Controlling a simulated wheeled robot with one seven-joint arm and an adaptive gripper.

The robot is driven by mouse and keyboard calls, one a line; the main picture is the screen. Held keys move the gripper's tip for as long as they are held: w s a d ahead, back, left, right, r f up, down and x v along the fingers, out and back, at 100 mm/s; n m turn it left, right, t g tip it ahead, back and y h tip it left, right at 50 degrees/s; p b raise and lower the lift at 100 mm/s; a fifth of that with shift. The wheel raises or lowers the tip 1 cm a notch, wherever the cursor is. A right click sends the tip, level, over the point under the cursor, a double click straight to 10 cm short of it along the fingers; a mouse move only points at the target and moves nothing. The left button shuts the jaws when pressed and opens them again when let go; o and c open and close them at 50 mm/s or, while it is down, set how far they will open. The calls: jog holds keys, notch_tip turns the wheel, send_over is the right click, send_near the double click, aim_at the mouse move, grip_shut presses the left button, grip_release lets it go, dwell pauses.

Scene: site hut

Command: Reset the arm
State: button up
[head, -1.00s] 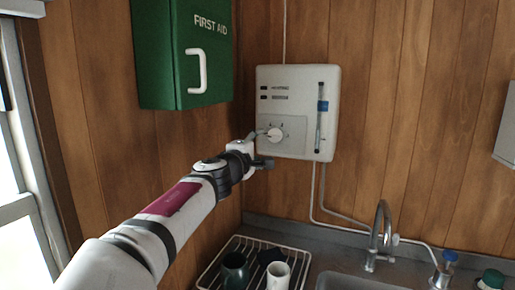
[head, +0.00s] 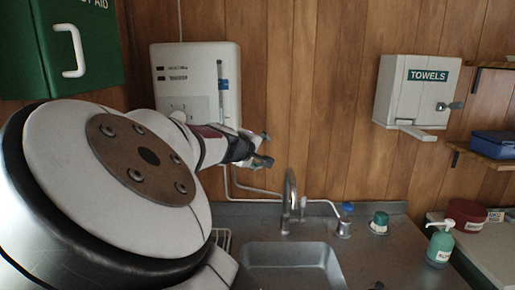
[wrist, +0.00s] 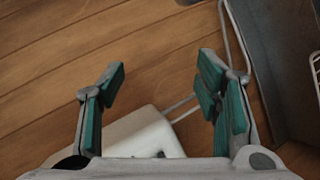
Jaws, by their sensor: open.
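My gripper (head: 265,150) is in the middle of the head view, in front of the wood wall and just right of the white water heater (head: 197,82). In the wrist view my gripper (wrist: 163,85) has its two green-padded fingers wide apart with nothing between them. The white heater casing (wrist: 140,135) shows behind and below the fingers there. My arm crosses the left of the head view and hides the heater's lower part and its knob.
A steel sink (head: 290,262) with a tap (head: 289,195) lies below my gripper. A green first aid cabinet (head: 75,45) hangs at left, a towel dispenser (head: 412,88) at right. A soap bottle (head: 440,240) and a red tub (head: 466,213) stand at right. The wall between heater and dispenser is bare.

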jog(key=s+d+f+m+g+y, duration=0.1)
jog(key=s+d+f+m+g, duration=0.25)
jog(key=s+d, duration=0.4)
jog(key=s+d+f+m+g+y, duration=0.1)
jog(key=s+d+f+m+g, duration=0.3)
jog(key=d, duration=0.7)
jog(key=s+r+m+y, duration=0.1)
jog(key=s+r, duration=0.2)
jog(key=s, duration=1.2)
jog(key=s+r+m+y, duration=0.1)
jog(key=s+r+y, duration=0.1)
jog(key=s, duration=1.4)
jog(key=shift+s+d+r+t+b, duration=0.2)
jog(key=shift+r+t+b, duration=0.15)
jog(key=shift+r, duration=0.4)
